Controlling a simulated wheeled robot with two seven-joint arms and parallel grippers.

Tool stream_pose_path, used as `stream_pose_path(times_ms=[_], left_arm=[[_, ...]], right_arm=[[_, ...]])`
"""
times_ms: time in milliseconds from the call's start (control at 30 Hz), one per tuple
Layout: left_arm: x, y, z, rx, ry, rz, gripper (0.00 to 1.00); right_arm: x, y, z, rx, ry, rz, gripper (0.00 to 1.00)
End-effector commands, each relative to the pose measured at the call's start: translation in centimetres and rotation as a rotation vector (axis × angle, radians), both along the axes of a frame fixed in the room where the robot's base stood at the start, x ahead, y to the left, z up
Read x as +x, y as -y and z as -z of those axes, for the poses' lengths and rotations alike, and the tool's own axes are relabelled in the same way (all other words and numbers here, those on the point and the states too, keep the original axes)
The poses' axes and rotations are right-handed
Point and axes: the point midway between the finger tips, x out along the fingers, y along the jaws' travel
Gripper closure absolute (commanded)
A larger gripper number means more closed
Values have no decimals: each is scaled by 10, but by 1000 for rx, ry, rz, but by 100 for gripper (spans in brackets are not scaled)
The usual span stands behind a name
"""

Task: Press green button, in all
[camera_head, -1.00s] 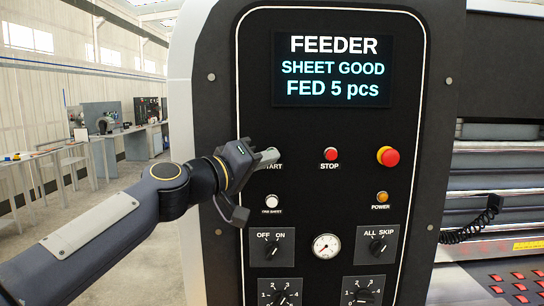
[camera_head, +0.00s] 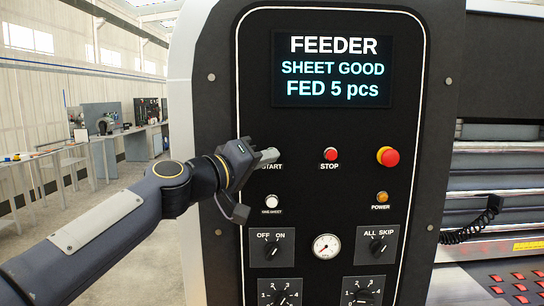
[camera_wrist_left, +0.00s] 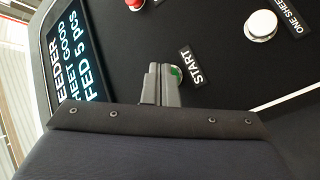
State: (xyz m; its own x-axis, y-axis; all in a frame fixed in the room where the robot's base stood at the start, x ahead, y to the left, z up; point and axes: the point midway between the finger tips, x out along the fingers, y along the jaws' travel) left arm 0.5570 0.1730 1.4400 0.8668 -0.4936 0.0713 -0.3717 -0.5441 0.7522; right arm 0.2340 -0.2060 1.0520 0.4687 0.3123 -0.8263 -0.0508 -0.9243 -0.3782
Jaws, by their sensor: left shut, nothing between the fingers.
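The green button (camera_wrist_left: 176,73) shows in the left wrist view beside the START label, partly behind my fingertips. In the head view my gripper hides it above the START label (camera_head: 271,167). My left gripper (camera_head: 269,156) is shut and empty, with its fingertips at the button; I cannot tell whether they touch it. The shut fingers also show in the left wrist view (camera_wrist_left: 162,72). The display (camera_head: 333,69) reads FEEDER, SHEET GOOD, FED 5 pcs. My right gripper is not in view.
On the black panel are a red STOP button (camera_head: 330,154), a larger red button (camera_head: 388,156), a white ONE SHEET button (camera_head: 271,201), an orange POWER light (camera_head: 382,197), a gauge (camera_head: 326,246) and several knobs. A coiled cable (camera_head: 474,222) hangs at the right.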

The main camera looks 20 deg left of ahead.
Motion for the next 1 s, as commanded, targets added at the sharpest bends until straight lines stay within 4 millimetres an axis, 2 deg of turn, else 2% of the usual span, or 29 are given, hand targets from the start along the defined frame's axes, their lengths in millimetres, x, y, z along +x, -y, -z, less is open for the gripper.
stream_pose_path(times_ms=[167,500,833,1000], left_arm=[[-2,0,0,0,1,-3,100],[-18,5,1,0,1,-1,100],[-20,6,0,0,0,0,100],[-32,9,0,0,2,0,100]], right_arm=[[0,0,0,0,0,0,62],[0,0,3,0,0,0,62],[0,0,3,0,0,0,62],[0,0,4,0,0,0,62]])
